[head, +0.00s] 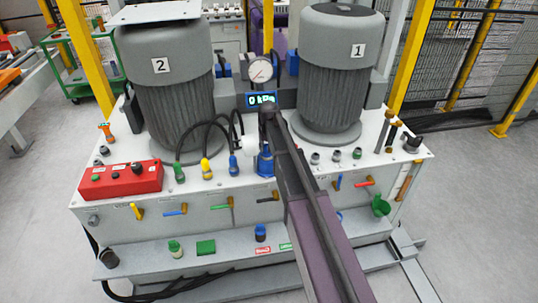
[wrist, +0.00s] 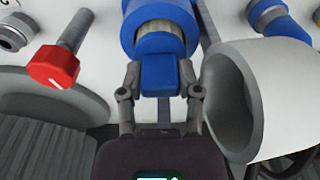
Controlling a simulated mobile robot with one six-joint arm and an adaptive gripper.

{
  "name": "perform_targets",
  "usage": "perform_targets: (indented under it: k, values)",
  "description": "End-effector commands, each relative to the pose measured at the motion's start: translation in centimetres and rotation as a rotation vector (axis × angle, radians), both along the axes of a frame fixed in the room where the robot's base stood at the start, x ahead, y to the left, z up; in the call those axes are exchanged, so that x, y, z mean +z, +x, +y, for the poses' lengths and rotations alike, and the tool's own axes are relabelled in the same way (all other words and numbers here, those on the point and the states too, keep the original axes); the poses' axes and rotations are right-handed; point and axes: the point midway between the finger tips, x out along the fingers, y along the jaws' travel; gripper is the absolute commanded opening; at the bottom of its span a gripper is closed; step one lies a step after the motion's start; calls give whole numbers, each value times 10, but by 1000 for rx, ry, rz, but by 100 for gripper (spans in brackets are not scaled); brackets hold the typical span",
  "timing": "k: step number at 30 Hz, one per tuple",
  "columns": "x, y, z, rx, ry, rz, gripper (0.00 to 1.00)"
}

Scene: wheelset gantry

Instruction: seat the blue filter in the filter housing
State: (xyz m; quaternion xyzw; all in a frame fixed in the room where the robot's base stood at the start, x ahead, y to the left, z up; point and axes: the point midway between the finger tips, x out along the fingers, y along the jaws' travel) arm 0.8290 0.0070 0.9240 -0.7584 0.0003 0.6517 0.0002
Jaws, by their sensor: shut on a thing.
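My gripper (wrist: 160,84) is shut on the blocky blue end of the blue filter (wrist: 160,74) in the wrist view, one finger on each side. Beyond this block are a wider blue part and a beige band. Past the band is a blue cylinder, which looks like the filter housing (wrist: 158,10). The filter looks in line with it; I cannot tell how deep it sits. In the head view, a blue upright body that looks like the housing (head: 265,163) stands on the white deck beside my arm. My fingers and the held filter are not clear there.
Large motors 2 (head: 165,105) and 1 (head: 338,85) flank the spot. A gauge (head: 260,70) stands behind. A wide grey cylinder (wrist: 238,95) is close right of my fingers, and a red-handled valve (wrist: 54,66) is to the left. Black hoses (head: 205,128) loop nearby.

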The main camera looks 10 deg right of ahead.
Motion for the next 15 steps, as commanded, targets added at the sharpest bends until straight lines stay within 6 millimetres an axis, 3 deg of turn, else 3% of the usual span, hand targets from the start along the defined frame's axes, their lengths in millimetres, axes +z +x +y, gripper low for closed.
perform_targets:
  k: [1, 6, 15]
  values:
    - [-9, 0, 0, 0, 0, 0, 0]
    - [-19, 0, 0, 0, 0, 0, 0]
    - [-20, 0, 1, 1, 0, 0, 0]
